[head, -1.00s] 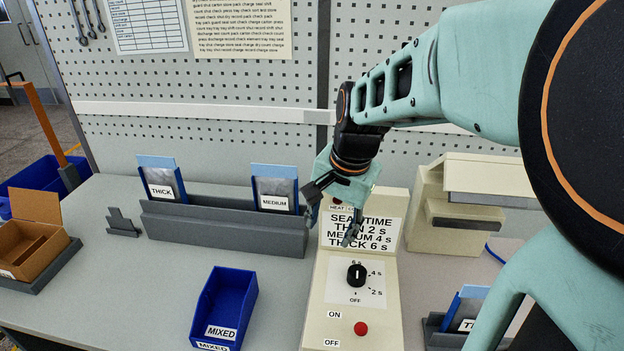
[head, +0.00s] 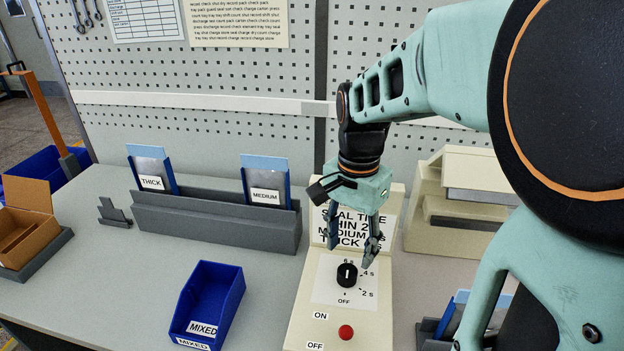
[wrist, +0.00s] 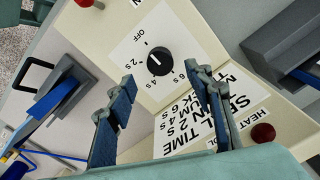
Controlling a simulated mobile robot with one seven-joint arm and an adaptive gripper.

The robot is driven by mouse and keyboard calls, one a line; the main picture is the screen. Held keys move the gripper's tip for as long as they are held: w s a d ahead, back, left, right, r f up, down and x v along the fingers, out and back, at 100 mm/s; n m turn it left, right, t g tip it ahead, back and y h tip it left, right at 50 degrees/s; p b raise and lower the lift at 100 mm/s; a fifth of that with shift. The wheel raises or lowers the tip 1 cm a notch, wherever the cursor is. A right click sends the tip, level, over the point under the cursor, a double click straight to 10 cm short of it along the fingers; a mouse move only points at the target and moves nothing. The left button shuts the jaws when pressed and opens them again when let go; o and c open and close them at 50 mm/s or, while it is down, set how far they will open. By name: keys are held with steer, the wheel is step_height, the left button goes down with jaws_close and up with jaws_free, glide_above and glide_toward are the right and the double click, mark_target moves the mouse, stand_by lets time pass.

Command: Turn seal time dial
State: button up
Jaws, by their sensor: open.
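The seal time dial (head: 347,274) is a round black knob with a white mark, on a white plate labelled OFF, 2 s, 4 s and 6 s. It also shows in the wrist view (wrist: 160,61), just beyond and between the fingertips. I cannot read its exact setting. The dial sits on the cream sealer panel (head: 325,300). My gripper (head: 352,248) is open and empty, pointing down just above and behind the dial, apart from it. Its two fingers (wrist: 163,80) stand wide apart. The fingers partly hide the seal time sign (head: 335,220) in the head view.
A red button (head: 346,332) lies in front of the dial. A blue MIXED bin (head: 225,290) stands to the left. A grey rack (head: 215,220) holds THICK and MEDIUM pouches. A cream machine (head: 460,205) stands at the right.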

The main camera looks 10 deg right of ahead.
mark_target(347, 270)
step_height(347, 270, down, 6)
steer(key=shift+r, duration=0.1)
steer(key=shift+c, duration=0.6)
steer(key=c, duration=1)
